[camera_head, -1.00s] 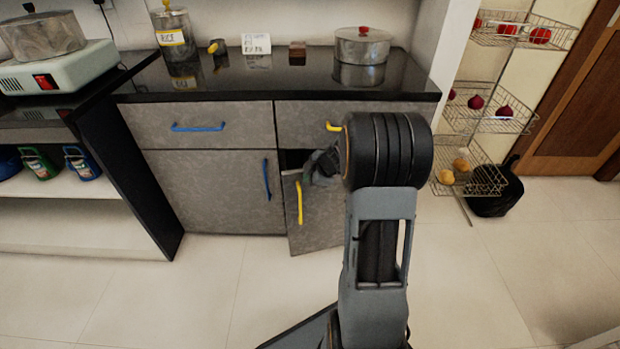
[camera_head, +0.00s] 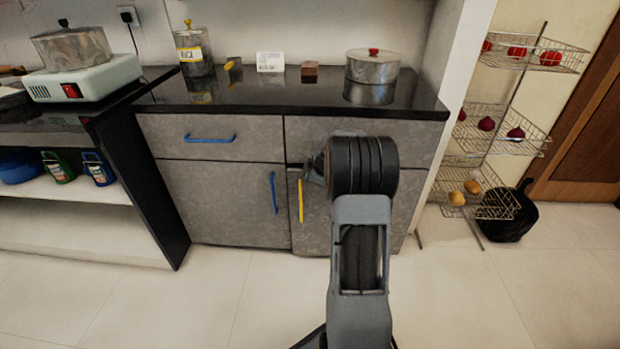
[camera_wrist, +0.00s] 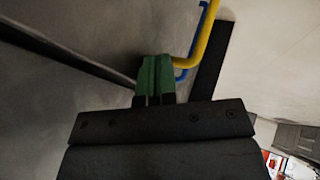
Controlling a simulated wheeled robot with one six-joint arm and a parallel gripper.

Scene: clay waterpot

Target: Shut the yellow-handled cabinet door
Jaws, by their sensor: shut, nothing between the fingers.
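The yellow-handled cabinet door (camera_head: 318,228) is the grey lower right door. In the head view it looks flush or almost flush with its neighbour; a thin dark line shows along its top. Its upright yellow handle (camera_head: 300,201) is near its left edge and also shows at the top of the wrist view (camera_wrist: 205,38). My gripper (camera_head: 315,172) is at the upper part of this door, right of the handle, mostly hidden behind my arm. In the wrist view its green fingertips (camera_wrist: 155,78) are together and empty, in front of grey panel. Contact cannot be told.
The blue-handled door (camera_head: 225,205) is beside it on the left, with a blue-handled drawer (camera_head: 208,138) above. The black countertop (camera_head: 280,95) holds a pot (camera_head: 372,68). Floor in front is clear.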

